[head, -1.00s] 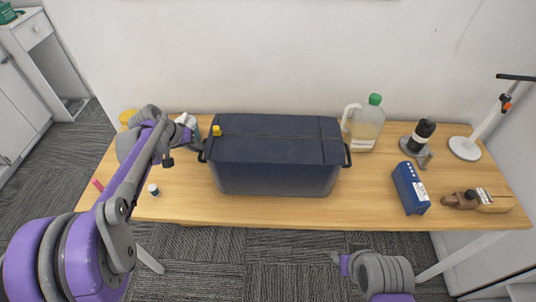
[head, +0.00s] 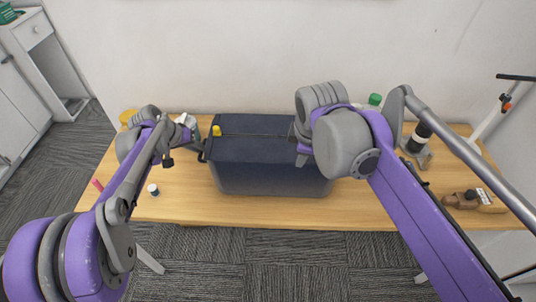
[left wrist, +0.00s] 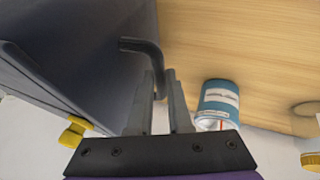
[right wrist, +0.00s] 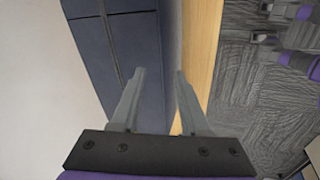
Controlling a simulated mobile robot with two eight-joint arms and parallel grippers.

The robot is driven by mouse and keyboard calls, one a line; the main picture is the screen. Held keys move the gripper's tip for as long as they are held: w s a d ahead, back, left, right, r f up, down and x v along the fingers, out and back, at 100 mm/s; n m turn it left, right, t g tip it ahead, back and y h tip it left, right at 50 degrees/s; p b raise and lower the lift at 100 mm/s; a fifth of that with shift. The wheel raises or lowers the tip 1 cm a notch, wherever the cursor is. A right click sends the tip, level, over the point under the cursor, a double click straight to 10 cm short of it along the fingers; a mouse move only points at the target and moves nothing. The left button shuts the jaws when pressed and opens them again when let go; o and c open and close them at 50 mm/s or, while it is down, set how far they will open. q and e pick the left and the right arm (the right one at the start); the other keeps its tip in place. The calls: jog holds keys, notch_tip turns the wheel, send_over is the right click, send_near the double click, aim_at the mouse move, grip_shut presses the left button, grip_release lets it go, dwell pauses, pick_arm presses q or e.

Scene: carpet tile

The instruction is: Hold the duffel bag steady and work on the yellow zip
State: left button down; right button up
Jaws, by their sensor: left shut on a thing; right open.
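The dark blue duffel bag (head: 255,172) stands on the wooden table, its right end hidden by my right arm. The yellow zip pull (head: 216,130) is at the left end of the seam along its top; it also shows in the left wrist view (left wrist: 73,132). My left gripper (left wrist: 160,80) is shut on the bag's black left side handle (left wrist: 146,48). My right gripper (right wrist: 160,75) is open and empty above the bag's right part. In the right wrist view the bag (right wrist: 146,60) and its seam lie left of and below the fingers.
A blue-labelled can (left wrist: 218,100) stands near my left gripper. A small white-capped jar (head: 153,190) is at the table's front left. A green-capped jug (head: 375,100), a dark bottle (head: 422,132) and a brown object (head: 470,198) are at the right, partly behind my right arm. The front middle is clear.

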jog(key=w+a+r+n, duration=0.4)
jog(key=w+a+n, duration=0.4)
jog(key=a+n, duration=0.3)
jog(key=n, duration=0.9)
send_near(217, 127)
jog(key=w+f, duration=0.1)
jog(key=shift+g, duration=0.4)
jog(key=shift+x, duration=3.75)
jog(key=shift+a, duration=0.15)
jog(key=shift+c, duration=0.2)
grip_shut()
